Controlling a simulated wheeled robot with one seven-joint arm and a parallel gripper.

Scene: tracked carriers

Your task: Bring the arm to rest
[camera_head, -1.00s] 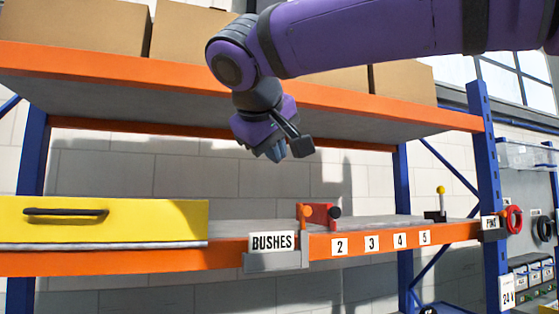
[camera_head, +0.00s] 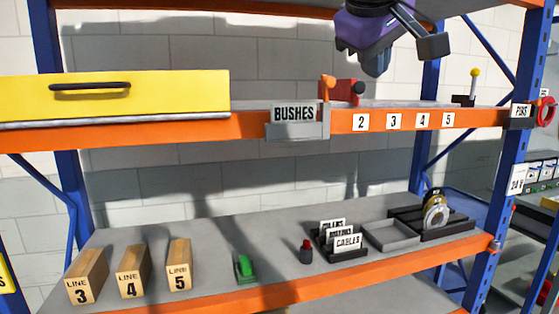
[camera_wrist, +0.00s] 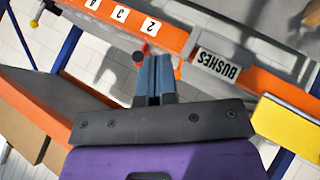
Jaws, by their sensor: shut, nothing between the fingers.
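My purple arm reaches in from the top of the head view. My gripper (camera_head: 376,66) hangs in front of the rack, above the shelf with the numbered labels. In the wrist view my gripper (camera_wrist: 154,72) has its two blue-grey fingers together, with nothing between them. It is apart from the shelf. Most of my arm is outside the head view's top edge.
The orange shelf edge (camera_head: 255,124) bears a yellow drawer (camera_head: 150,98), a BUSHES sign (camera_head: 294,114) and a red clamp-like part (camera_head: 344,91). The lower shelf holds wooden LINE blocks (camera_head: 132,272), a green item (camera_head: 245,268) and black trays (camera_head: 440,228). A blue upright (camera_head: 510,150) stands at right.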

